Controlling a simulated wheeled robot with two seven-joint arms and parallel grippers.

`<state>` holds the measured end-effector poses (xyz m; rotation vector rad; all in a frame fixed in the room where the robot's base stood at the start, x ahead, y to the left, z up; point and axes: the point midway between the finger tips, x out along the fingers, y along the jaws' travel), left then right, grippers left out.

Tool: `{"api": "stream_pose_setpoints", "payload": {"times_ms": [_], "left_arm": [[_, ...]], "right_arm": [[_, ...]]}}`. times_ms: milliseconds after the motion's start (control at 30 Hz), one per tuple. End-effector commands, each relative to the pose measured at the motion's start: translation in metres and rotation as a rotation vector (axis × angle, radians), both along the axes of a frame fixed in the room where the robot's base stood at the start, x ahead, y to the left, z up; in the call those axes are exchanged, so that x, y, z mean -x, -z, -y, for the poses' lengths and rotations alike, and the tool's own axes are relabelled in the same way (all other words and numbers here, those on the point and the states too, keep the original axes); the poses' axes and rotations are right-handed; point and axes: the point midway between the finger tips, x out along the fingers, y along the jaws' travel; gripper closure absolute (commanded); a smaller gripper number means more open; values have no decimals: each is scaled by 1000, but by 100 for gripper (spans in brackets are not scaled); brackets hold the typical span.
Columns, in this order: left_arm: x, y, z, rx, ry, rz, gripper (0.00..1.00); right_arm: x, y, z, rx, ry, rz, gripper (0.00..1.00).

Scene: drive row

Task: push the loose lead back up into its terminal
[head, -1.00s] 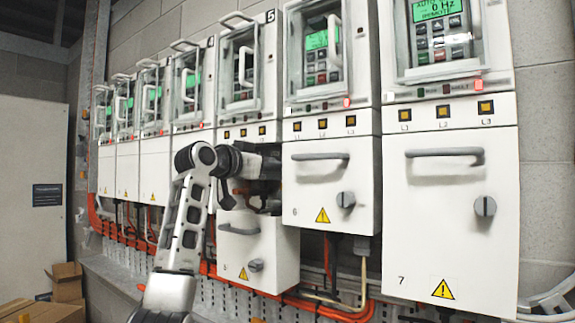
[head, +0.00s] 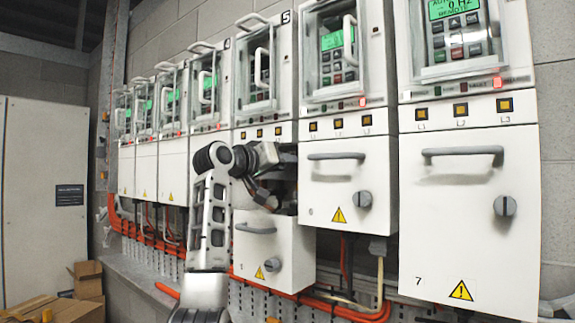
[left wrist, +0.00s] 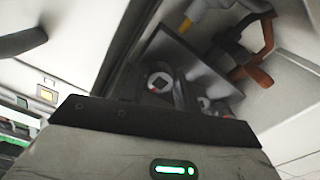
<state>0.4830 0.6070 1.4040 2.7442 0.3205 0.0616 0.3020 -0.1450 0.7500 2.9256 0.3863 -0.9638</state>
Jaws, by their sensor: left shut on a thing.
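My left gripper (head: 270,202) reaches into the open terminal bay (head: 285,165) of drive 5, above its lowered cover (head: 275,255). In the left wrist view, the hand fills the bottom, and its fingertips and what they grip are hidden. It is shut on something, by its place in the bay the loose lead. A brown lead (left wrist: 252,72) with an orange part hangs in the bay there, and a grey lead with a yellow part (left wrist: 195,14) is above it. Round terminal screws (left wrist: 160,82) show on a dark block. My right gripper is not in view.
Closed covers flank the bay: drive 6 (head: 347,190) on the right, others on the left. Orange cables (head: 340,308) run below the cabinets. A cardboard box (head: 88,280) stands at lower left.

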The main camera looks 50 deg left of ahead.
Motion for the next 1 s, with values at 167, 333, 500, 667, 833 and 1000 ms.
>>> {"api": "stream_pose_setpoints", "payload": {"times_ms": [167,333,500,667,833,1000], "left_arm": [[1,-1,-1,8,-3,4,100],[1,-1,-1,7,-3,4,100],[1,-1,-1,6,-3,4,51],[1,-1,-1,7,-3,3,51],[4,0,-1,7,-3,3,51],[25,2,4,3,-6,5,51]], "right_arm": [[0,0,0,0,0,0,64],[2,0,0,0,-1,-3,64],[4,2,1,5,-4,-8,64],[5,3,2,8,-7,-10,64],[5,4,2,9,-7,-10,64],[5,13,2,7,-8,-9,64]]}}
